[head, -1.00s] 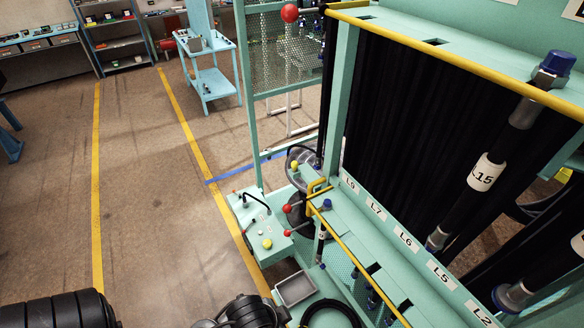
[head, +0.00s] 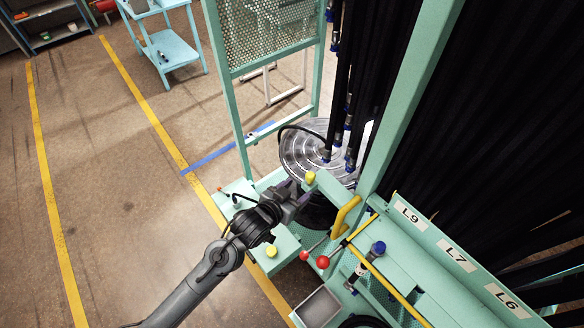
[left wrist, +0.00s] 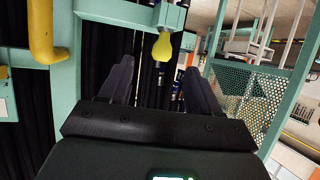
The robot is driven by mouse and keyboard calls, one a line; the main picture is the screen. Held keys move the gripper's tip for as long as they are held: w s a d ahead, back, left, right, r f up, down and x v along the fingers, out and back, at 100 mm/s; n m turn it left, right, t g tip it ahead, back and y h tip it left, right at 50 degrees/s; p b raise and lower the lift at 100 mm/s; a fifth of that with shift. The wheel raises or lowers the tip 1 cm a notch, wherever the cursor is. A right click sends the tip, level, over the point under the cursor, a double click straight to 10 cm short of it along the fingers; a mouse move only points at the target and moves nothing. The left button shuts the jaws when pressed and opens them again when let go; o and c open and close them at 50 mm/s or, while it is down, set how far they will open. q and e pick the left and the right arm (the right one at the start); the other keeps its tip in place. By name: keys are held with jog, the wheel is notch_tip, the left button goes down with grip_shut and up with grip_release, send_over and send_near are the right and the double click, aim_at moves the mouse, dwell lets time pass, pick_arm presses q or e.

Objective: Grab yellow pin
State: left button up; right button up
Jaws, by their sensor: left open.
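A yellow pin with a rounded head (head: 310,177) sits at the end of a green frame part, beside the yellow handle, in the head view. It also shows in the left wrist view (left wrist: 163,47), top centre, hanging from a pale green fitting. My left gripper (head: 298,191) is just to the left of and below the pin in the head view. In the left wrist view its two dark fingers (left wrist: 160,82) are spread wide, with the pin ahead of the gap between them and nothing held. My right gripper is out of view.
A yellow bent handle (head: 345,215) stands just right of the pin. Red ball levers (head: 322,262) and another yellow knob (head: 271,250) are near my left arm. Black hoses hang behind, above a round metal reel (head: 305,150). The floor at left is clear.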

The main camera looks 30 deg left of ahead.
aim_at(313, 175)
pick_arm(q)
jog(key=x, duration=0.4)
jog(key=shift+w+d+r+p, duration=0.1)
jog(key=shift+w+r+p, duration=0.05)
jog(key=shift+w+p, duration=0.2)
jog(key=shift+w+f, duration=0.2)
jog(key=shift+w, duration=0.3)
jog(key=shift+p+x, duration=0.65)
jog(key=shift+x, duration=1.6)
jog(key=shift+w+f, duration=0.2)
jog(key=shift+w, duration=0.15)
jog(key=shift+c, duration=0.2)
jog(key=c, duration=1)
